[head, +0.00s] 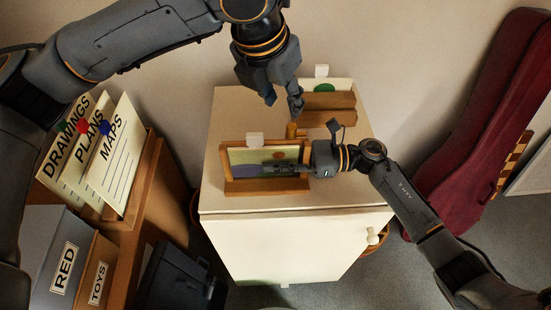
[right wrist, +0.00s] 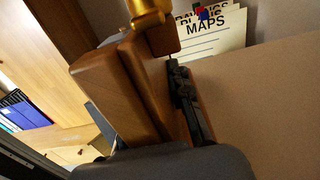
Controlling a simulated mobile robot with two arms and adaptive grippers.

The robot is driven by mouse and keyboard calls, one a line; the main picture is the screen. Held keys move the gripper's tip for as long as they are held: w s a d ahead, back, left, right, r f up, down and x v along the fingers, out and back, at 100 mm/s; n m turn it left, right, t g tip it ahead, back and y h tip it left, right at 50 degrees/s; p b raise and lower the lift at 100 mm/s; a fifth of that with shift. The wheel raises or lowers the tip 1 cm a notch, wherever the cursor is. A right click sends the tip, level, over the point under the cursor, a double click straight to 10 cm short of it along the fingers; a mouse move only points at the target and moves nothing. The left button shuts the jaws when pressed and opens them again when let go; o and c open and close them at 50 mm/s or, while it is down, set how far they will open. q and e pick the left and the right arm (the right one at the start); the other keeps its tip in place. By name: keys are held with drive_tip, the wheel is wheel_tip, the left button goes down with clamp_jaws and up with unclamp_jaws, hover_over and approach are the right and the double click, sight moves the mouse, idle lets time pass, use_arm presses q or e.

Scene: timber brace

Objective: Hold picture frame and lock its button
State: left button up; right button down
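The picture frame (head: 239,157), wooden with a landscape picture, stands upright on the white cabinet's top, near its front. A brass-coloured button (head: 291,130) rises behind the frame's upper right corner; it also shows at the top of the right wrist view (right wrist: 148,14). My left gripper (head: 284,106) points down above the button, its fingers apart and empty, not visibly touching it. My right gripper (head: 285,168) comes from the right at the frame's right side, one finger across the picture. In the right wrist view a dark finger (right wrist: 188,103) lies along the wood; the other is hidden.
A second wooden frame (head: 330,101) stands behind on the cabinet (head: 300,243). A shelf at left holds cards (head: 118,145) and boxes (head: 62,265). A dark red instrument case (head: 480,130) leans at right. The cabinet top's left part is clear.

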sight(292, 126)
use_arm(q)
drive_tip(key=shift+o, duration=0.5)
drive_tip(key=shift+w+d+f+n+g+y, duration=0.4)
drive_tip(key=shift+w+f+n+g, duration=0.15)
drive_tip(key=shift+f+n, duration=0.85)
drive_tip(key=shift+w+d+f+n+g+y, duration=0.5)
drive_tip(key=shift+f+n, duration=0.55)
drive_tip(key=shift+f, duration=0.55)
drive_tip(key=shift+w+d+f+n+g+y, duration=0.3)
drive_tip(key=shift+w+f+n+g, duration=0.3)
drive_tip(key=shift+f+n, duration=0.8)
drive_tip(key=shift+c, duration=0.4)
drive_tip(key=c, duration=0.7)
drive_tip(key=shift+m, duration=0.25)
